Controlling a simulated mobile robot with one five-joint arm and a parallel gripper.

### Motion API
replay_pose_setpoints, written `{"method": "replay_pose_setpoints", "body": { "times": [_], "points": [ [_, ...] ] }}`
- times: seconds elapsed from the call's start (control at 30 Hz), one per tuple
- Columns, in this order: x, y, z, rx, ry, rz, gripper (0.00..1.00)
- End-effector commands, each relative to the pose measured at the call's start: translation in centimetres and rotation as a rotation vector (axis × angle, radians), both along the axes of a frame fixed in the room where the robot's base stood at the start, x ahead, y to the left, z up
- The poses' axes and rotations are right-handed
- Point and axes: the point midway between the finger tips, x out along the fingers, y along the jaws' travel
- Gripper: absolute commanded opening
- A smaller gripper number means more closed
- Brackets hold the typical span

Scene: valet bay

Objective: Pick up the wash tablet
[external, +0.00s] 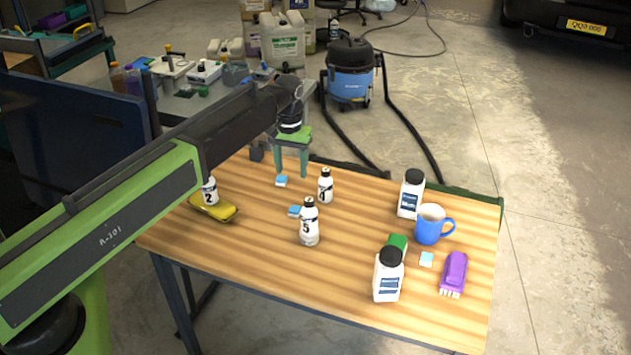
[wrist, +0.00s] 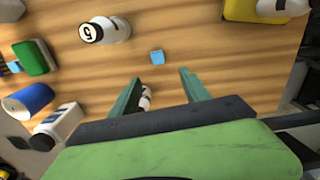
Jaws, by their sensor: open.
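Several small blue-and-white wash tablets lie on the wooden table. One wash tablet (external: 281,181) is near the far edge, close below my gripper (external: 291,174). Another tablet (external: 295,211) lies beside the bottle marked 5 (external: 309,222). My gripper is open and empty, pointing down above the table's far side. In the wrist view, one blue tablet (wrist: 157,57) shows just beyond my open fingertips (wrist: 158,77). The small white bottle 4 (external: 325,187) partly shows between the fingers.
Bottle 2 (external: 210,192) is by a yellow item (external: 222,211) at the left. The table's near middle is clear.

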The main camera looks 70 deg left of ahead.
Motion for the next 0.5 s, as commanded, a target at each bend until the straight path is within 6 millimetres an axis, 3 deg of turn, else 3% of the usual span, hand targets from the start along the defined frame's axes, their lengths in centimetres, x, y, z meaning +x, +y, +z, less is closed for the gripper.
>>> {"method": "replay_pose_setpoints", "body": {
  "times": [0.03, 0.3, 0.5],
  "points": [
    [0.0, 0.0, -2.3, 0.000, 0.000, 0.000, 0.55],
    [0.1, -0.1, -7.9, 0.000, 0.000, -0.001, 0.55],
    [0.1, -0.1, -9.6, 0.000, 0.000, -0.001, 0.55]
  ]
}}
